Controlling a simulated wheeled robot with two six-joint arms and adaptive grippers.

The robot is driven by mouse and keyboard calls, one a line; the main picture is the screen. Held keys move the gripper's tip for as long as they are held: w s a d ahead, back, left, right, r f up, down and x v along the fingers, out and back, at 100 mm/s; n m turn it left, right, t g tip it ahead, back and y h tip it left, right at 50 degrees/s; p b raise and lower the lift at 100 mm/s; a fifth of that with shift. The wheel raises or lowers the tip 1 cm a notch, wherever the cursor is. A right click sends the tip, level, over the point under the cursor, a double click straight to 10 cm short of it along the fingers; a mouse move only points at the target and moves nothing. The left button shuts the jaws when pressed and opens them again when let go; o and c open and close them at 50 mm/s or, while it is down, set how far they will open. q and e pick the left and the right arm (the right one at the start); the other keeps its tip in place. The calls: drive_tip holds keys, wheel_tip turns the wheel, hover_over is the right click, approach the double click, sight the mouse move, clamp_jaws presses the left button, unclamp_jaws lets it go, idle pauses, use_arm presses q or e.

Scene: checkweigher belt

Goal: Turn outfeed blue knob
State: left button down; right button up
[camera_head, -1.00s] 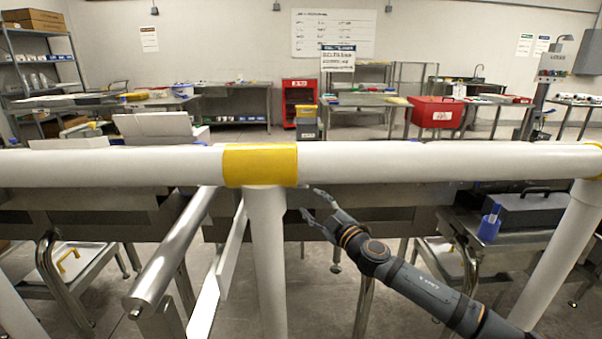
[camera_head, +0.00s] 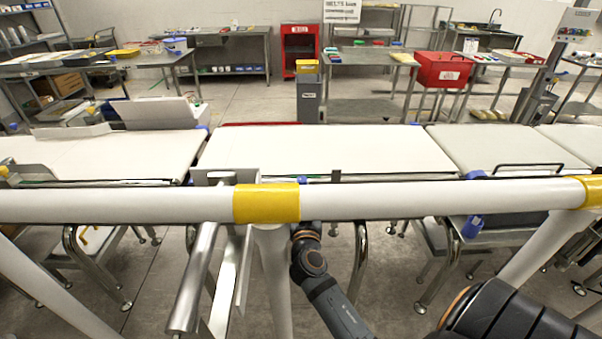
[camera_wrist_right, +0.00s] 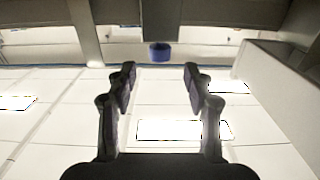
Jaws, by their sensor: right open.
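A blue knob (camera_wrist_right: 160,52) shows in the right wrist view, hanging below a grey beam. My right gripper (camera_wrist_right: 160,78) is open, with one finger on each side of the picture and nothing between them. The knob appears just beyond the fingertips, near the middle of the gap, and I see no contact. In the head view my right forearm rises behind the white guard rail (camera_head: 400,200), and the rail hides the gripper. My left gripper does not show in either view.
The white rail with a yellow band (camera_head: 267,203) crosses in front, on white posts. Behind it lie white conveyor belts (camera_head: 320,150). A blue bottle-like item (camera_head: 472,226) is at the right.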

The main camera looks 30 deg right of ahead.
sight(302, 178)
drive_tip(key=p+x, duration=0.1)
drive_tip(key=x, duration=0.6)
drive_tip(key=shift+w+d+p, duration=0.1)
drive_tip(key=shift+w+p, duration=0.05)
drive_tip(key=shift+p, duration=0.2)
clamp_jaws()
